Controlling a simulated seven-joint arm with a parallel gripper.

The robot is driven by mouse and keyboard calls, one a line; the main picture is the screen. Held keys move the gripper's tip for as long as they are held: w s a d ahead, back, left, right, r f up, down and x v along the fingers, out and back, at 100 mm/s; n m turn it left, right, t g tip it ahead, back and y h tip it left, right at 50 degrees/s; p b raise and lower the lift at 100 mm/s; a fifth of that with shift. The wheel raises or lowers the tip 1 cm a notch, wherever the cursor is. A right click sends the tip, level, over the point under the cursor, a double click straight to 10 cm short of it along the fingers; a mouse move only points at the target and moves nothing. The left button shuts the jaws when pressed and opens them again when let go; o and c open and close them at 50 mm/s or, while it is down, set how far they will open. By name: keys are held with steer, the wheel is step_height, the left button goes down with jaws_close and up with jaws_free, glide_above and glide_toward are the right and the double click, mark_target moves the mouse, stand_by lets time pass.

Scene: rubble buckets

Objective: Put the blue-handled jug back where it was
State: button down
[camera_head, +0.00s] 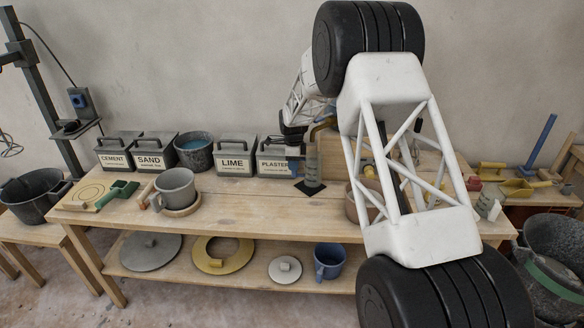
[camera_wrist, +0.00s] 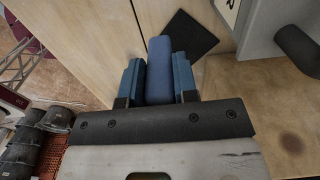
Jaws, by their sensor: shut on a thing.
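The plaster box (camera_head: 275,168) stands close to the left of the gripper, with the lime box (camera_head: 233,163) beyond it. A grey mug (camera_head: 176,190) stands on a round wooden board at the left. The bench top (camera_head: 255,207) in front of the mat is clear.

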steer(key=shift+w+a+f, duration=0.1)
steer(key=shift+w+a, duration=0.1)
steer(key=shift+w, duration=0.6)
steer(key=shift+w+a+f, duration=0.1)
steer(key=shift+w+a, duration=0.1)
steer(key=shift+w, duration=0.6)
steer(key=shift+f, duration=1.9)
steer(key=c, duration=1.2)
jaws_free()
steer(key=shift+o, duration=0.2)
steer(key=shift+r, duration=0.2)
step_height(320, 180, up, 12)
